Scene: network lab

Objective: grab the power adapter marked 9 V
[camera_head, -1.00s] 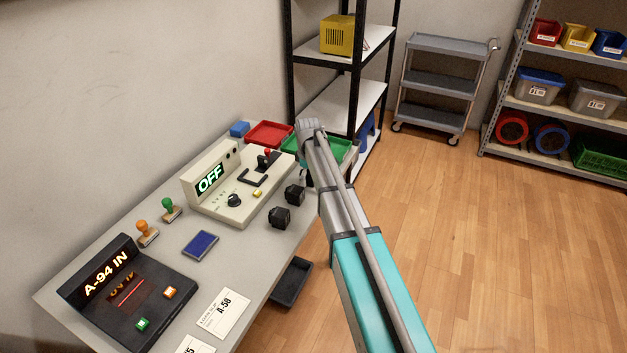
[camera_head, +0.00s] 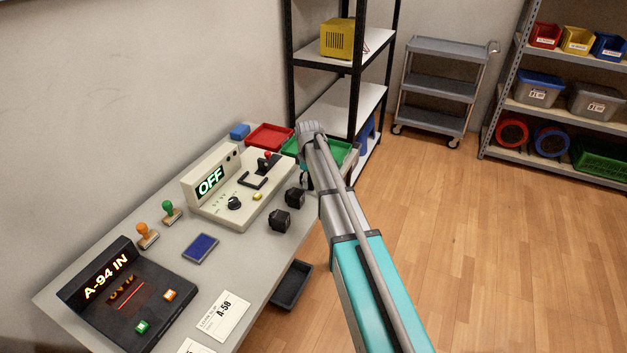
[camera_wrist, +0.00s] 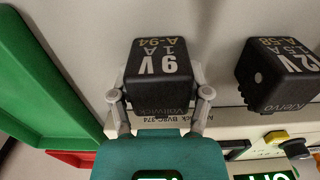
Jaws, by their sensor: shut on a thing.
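The power adapter marked 9 V (camera_wrist: 160,75) is a black block with white print, also marked A-94 and 1 A. In the wrist view it sits between the two fingers of my gripper (camera_wrist: 160,98), which is shut on it. A second black adapter (camera_wrist: 278,76), marked 12V, stands apart to the right.
A bench device (camera_head: 215,205) with an OFF display and a lever stands beside the adapters. A green tray (camera_wrist: 40,80) and a red tray (camera_head: 270,137) lie at the table's far end. A dark terminal (camera_head: 125,310) reads A-94 IN. Shelves stand behind; the floor right is clear.

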